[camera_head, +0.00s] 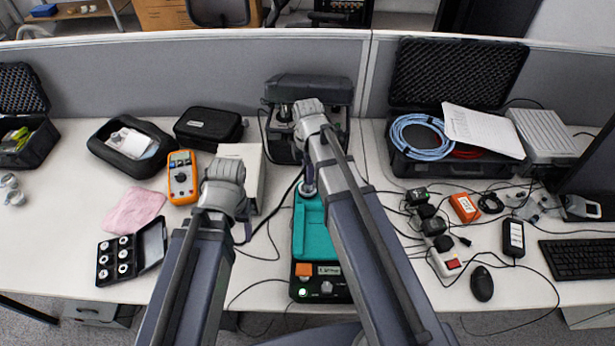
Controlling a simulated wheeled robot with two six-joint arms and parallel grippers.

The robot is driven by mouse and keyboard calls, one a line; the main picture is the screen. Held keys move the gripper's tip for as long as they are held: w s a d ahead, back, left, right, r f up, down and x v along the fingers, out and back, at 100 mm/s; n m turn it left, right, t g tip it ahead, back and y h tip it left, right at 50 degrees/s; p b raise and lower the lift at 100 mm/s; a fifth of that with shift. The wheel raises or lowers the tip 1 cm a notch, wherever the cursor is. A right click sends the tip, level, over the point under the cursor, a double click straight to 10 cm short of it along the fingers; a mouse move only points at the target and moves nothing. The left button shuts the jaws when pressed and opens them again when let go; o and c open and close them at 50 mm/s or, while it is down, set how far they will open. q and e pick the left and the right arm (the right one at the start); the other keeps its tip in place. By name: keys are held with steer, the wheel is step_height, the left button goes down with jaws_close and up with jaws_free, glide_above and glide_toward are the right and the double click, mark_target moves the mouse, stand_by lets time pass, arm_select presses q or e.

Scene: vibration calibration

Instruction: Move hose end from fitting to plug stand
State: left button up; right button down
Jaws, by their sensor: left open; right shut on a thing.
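My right gripper (308,108) is at the dark grey machine (311,86) at the back centre. It is shut on what seems to be the hose end, which its own wrist mostly hides. A teal-topped unit (309,228) stands in front of that machine, partly behind my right arm. A silver round fitting (307,189) shows at its back edge, with a dark upright piece above it. I cannot tell which part is the plug stand. My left gripper (228,168) is open and empty, over the table left of the teal unit; its fingertips are hard to see.
An orange multimeter (182,177), a pink cloth (133,210) and a black case of round parts (122,258) lie at left. A case with a blue hose coil (421,137), a power strip (444,262) and loose cables lie at right. A grey partition (200,80) stands behind.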

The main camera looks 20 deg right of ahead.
steer(key=shift+r+p, duration=0.65)
steer(key=shift+r, duration=0.05)
stand_by(1.0)
steer(key=shift+r+p, duration=1.7)
steer(key=shift+a+f, duration=0.1)
